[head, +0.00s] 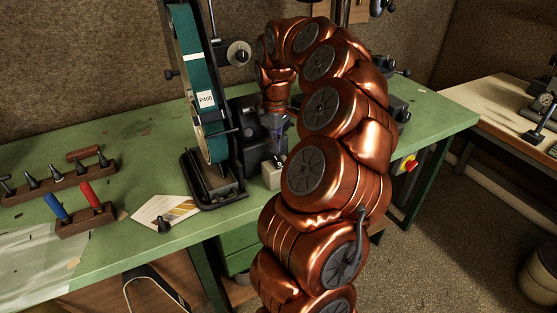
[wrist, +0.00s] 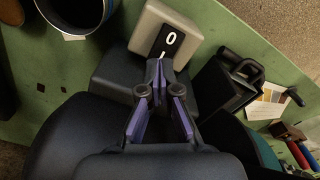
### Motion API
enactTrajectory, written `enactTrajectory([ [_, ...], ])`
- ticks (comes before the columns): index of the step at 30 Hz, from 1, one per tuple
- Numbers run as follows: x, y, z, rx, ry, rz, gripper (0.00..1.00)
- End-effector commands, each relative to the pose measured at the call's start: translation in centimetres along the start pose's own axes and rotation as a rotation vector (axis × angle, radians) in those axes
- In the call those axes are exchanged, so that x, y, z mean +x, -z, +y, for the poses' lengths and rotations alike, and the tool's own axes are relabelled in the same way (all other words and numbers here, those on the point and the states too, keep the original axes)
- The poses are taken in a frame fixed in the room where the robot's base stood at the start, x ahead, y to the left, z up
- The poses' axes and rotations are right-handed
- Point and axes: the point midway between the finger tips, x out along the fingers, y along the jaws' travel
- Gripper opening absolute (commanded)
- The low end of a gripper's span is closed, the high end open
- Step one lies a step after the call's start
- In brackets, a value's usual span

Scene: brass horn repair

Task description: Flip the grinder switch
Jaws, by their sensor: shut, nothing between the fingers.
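The grinder switch is a beige box (head: 271,177) on the green bench, at the grinder's right side. In the wrist view it shows as a pale box (wrist: 155,22) with a black rocker (wrist: 169,42) marked 0 and a partly hidden I mark. My gripper (wrist: 157,66) is shut and empty, its fingertips together at the rocker's lower end, in front of the I side. I cannot tell whether they touch it. In the head view my gripper (head: 279,156) points down just above the box. The belt grinder (head: 207,100) has a green P400 belt.
A card (head: 165,212) and a tool rack (head: 85,220) with red and blue handles lie to the left on the bench (head: 130,140). The grinder's black base (wrist: 222,88) stands close beside the switch. A dark round container (wrist: 77,14) is at the wrist view's upper left.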

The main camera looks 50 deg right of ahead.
Motion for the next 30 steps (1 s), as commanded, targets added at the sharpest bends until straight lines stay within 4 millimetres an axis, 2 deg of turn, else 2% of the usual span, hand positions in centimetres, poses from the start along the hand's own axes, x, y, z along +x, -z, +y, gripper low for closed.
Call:
enactTrajectory([
  [22,-5.0,0.0,0.0,0.000,-0.001,0.001,0.00],
  [30,-5.5,0.0,0.0,-0.001,0.000,0.000,0.00],
])
